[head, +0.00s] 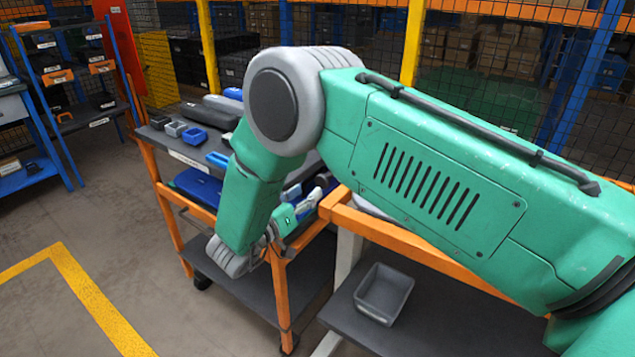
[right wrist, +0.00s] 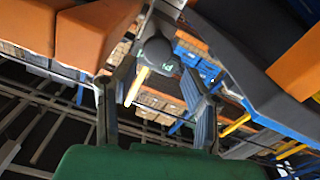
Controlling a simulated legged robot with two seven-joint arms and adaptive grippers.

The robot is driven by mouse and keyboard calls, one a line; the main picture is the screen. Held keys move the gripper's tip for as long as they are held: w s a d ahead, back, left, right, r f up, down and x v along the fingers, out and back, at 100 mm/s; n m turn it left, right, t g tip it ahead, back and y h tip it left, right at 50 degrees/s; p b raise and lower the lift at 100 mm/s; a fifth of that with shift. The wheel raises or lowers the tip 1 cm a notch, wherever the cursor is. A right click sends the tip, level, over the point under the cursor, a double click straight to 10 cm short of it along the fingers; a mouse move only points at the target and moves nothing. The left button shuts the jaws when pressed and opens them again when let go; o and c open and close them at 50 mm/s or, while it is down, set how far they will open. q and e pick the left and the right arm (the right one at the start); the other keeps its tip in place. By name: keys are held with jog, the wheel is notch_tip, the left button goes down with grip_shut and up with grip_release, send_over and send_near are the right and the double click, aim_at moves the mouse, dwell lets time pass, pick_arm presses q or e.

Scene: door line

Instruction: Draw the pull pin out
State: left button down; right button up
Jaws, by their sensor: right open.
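My right arm comes in from the right in the head view, and its elbow hides much of the cart behind. My right gripper (head: 303,207) is small there, beyond the wrist, by the orange frame. In the right wrist view its two fingers stand apart (right wrist: 148,80), with nothing clearly held. A grey rounded part with a small green marking (right wrist: 160,55) shows beyond the fingers, and a thin yellow strip (right wrist: 137,86) shows in the gap. I cannot tell whether either belongs to the pull pin, which I cannot make out in either view. My left gripper is out of view.
An orange-framed cart (head: 165,200) holds blue and grey bins. A grey tray (head: 384,292) sits on a dark lower shelf at the front. Orange beams (right wrist: 95,35) crowd the right wrist view. A mesh fence stands behind; the floor at left is clear.

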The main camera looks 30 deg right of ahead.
aim_at(320, 183)
jog(key=x, duration=0.6)
jog(key=shift+s+d+f, duration=0.1)
jog(key=shift+d, duration=0.05)
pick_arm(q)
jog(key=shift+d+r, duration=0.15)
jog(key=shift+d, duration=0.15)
